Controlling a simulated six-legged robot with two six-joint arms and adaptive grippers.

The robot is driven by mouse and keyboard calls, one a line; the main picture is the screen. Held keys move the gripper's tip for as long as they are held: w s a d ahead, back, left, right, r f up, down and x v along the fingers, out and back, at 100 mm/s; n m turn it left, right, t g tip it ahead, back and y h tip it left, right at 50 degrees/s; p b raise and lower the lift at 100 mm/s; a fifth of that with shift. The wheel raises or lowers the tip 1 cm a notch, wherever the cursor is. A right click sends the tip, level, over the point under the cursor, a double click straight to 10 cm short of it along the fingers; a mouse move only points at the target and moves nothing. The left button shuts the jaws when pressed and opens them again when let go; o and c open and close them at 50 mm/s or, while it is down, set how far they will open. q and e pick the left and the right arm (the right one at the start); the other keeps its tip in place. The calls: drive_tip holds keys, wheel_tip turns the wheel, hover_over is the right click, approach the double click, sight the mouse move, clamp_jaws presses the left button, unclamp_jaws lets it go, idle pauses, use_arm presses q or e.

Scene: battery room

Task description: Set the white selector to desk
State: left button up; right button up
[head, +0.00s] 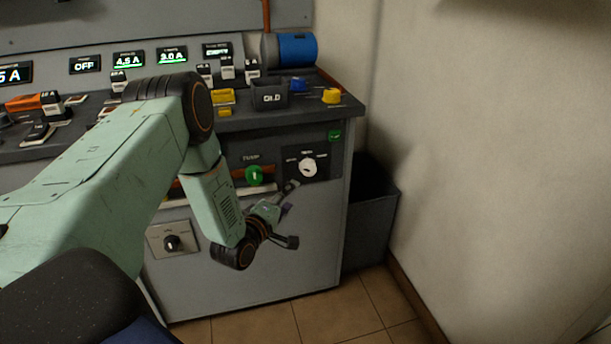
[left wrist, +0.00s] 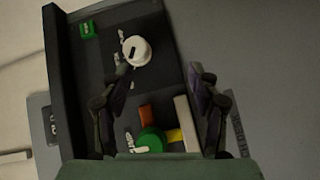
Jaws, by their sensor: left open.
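The white selector (head: 308,168) is a round knob on the dark panel at the right of the cabinet's front. In the left wrist view the white selector (left wrist: 136,50) lies ahead of the fingers, nearer the left one, with a dark mark on its face. Its small labels are too blurred to read. My left gripper (head: 291,213) is in front of the cabinet, below and left of the selector. In the left wrist view my left gripper (left wrist: 160,78) is open and empty, its fingers apart and not around the selector. My right gripper is not in view.
A green knob (head: 254,176) sits left of the white selector. A black knob on a pale plate (head: 171,242) is lower left. A grey bin (head: 370,225) stands between cabinet and wall. The desk top holds several switches and displays.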

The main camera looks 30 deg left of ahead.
sight(306, 171)
use_arm(q)
drive_tip(key=w+r+n, duration=0.1)
drive_tip(key=w, duration=0.1)
drive_tip(key=w+n+t+b, duration=0.1)
drive_tip(key=w, duration=0.1)
drive_tip(key=w+r+n+b, duration=0.1)
drive_tip(key=w, duration=0.2)
drive_tip(key=shift+a+r+h, duration=0.1)
drive_tip(key=shift+r+h, duration=0.2)
drive_tip(key=shift+w+r+b, duration=0.15)
drive_tip(key=shift+w+b, duration=0.25)
drive_tip(key=shift+w, duration=0.4)
drive_tip(key=shift+a, duration=0.1)
drive_tip(key=c, duration=1.2)
drive_tip(key=shift+o, duration=0.2)
